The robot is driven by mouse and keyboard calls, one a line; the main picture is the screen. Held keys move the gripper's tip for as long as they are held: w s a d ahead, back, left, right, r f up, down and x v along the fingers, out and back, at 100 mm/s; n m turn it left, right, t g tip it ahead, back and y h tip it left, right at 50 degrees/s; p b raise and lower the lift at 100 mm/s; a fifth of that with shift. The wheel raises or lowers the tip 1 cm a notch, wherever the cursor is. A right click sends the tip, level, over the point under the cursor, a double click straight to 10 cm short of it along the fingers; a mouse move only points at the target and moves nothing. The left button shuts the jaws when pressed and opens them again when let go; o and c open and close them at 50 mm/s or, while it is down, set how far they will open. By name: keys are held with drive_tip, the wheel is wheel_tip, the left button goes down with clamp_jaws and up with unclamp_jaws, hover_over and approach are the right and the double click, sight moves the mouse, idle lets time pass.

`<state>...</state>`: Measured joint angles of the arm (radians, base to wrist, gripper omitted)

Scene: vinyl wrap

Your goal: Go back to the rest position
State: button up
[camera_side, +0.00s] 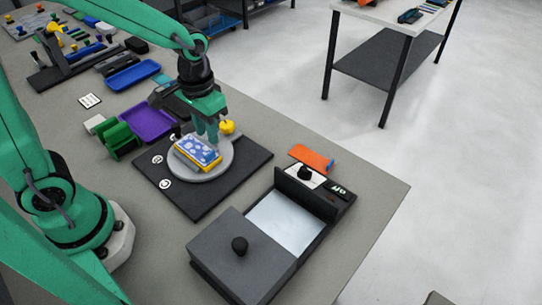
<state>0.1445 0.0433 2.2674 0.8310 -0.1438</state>
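My gripper (207,132) points down over a blue and yellow box-shaped piece (190,152). The piece lies on a round grey disc (217,168), which sits on a dark square board (233,180). The green fingertips are at or just above the back right part of the piece. I cannot tell whether they touch it or how wide they are apart. A small yellow knob (227,127) shows just right of the fingers.
A grey box with a black knob (240,246) and a pale panel (285,222) stands at the front right. An orange piece (311,157) lies behind it. A purple tray (150,121), blue tray (132,76) and green holder (118,138) stand left. Bare table (375,197) lies right.

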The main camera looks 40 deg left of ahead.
drive_tip(key=shift+r, duration=0.5)
drive_tip(key=shift+r, duration=0.1)
drive_tip(key=s+a+r+t, duration=0.2)
drive_tip(key=s+r, duration=0.2)
drive_tip(key=r, duration=0.2)
drive_tip(key=s+a+r+t, duration=0.2)
drive_tip(key=s+r+t, duration=0.1)
drive_tip(key=s+r, duration=0.1)
drive_tip(key=shift+s+a+r+t, duration=0.25)
drive_tip(key=shift+s+r+t, duration=0.1)
drive_tip(key=shift+r, duration=0.5)
idle(0.5)
